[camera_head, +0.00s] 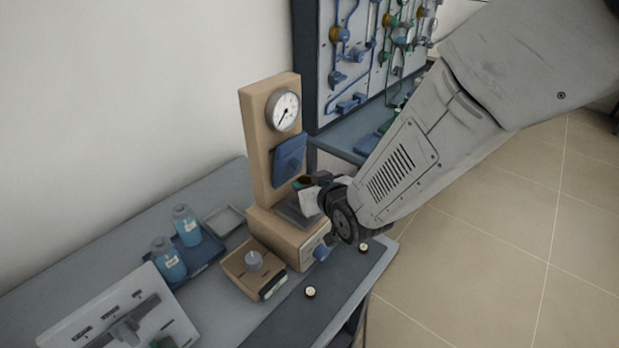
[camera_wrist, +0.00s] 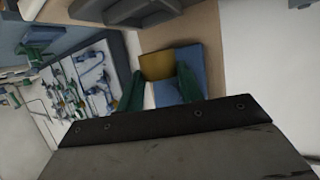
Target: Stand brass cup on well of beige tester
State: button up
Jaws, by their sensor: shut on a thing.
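The beige tester (camera_head: 258,150) stands at the back of the bench, with a round dial on its column and a blue block below the dial. Its base (camera_head: 278,237) carries a grey plate (camera_head: 292,212); the well itself is hidden or too small to make out. My gripper (camera_head: 308,190) is at the tester, above the grey plate and below the blue block. In the wrist view my gripper (camera_wrist: 160,90) is shut on the brass cup (camera_wrist: 157,66), held between two green fingers. In the head view the cup is mostly hidden by my gripper. Contact with the tester cannot be told.
A beige box with a grey knob (camera_head: 253,270) stands in front of the tester. Two small round pieces (camera_head: 310,292) (camera_head: 364,247) lie on the dark mat (camera_head: 335,285). Blue bottles (camera_head: 186,226) stand in a tray at left. A pipe panel (camera_head: 350,50) stands behind.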

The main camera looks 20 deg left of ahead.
jog(key=shift+f, duration=2.25)
jog(key=o, duration=1.1)
jog(key=shift+d, duration=0.1)
jog(key=v, duration=0.7)
jog(key=shift+s+d+r, duration=0.2)
